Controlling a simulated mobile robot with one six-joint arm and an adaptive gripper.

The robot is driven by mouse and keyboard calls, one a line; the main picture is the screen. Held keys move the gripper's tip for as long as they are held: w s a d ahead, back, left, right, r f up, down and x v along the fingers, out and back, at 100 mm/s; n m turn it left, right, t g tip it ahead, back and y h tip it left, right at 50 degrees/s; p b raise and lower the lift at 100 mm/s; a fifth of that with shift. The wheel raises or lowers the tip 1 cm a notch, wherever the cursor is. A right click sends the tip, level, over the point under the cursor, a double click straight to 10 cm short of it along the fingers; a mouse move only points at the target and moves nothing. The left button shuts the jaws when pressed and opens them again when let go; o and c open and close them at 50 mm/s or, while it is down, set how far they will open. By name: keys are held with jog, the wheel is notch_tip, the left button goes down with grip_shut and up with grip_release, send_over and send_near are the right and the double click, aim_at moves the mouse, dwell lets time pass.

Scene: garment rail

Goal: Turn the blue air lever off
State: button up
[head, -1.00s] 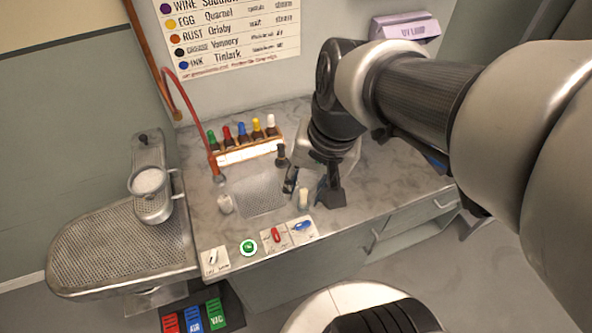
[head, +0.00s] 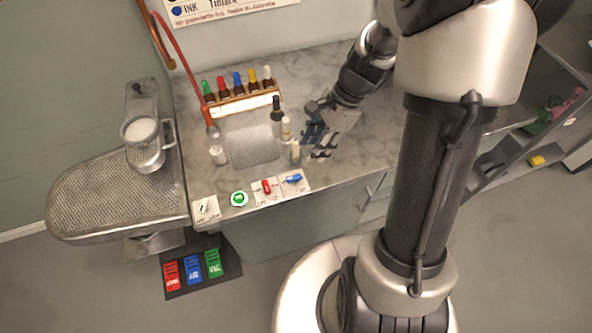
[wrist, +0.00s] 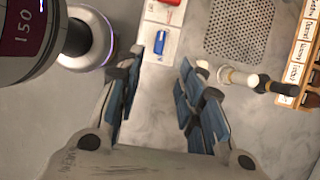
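The blue air lever (head: 293,178) sits on a white plate at the counter's front edge, right of the red lever (head: 266,186).
Small bottles (head: 286,129) stand beside the perforated plate (head: 252,148), close to my gripper. A bottle rack (head: 243,104) is behind. Red, blue and green pedals (head: 193,268) lie on the floor.

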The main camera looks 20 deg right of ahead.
aim_at(294, 177)
jog(key=b+x, duration=0.4)
jog(key=x, duration=0.8)
jog(key=shift+f, duration=0.25)
jog(key=shift+c, duration=0.6)
grip_shut()
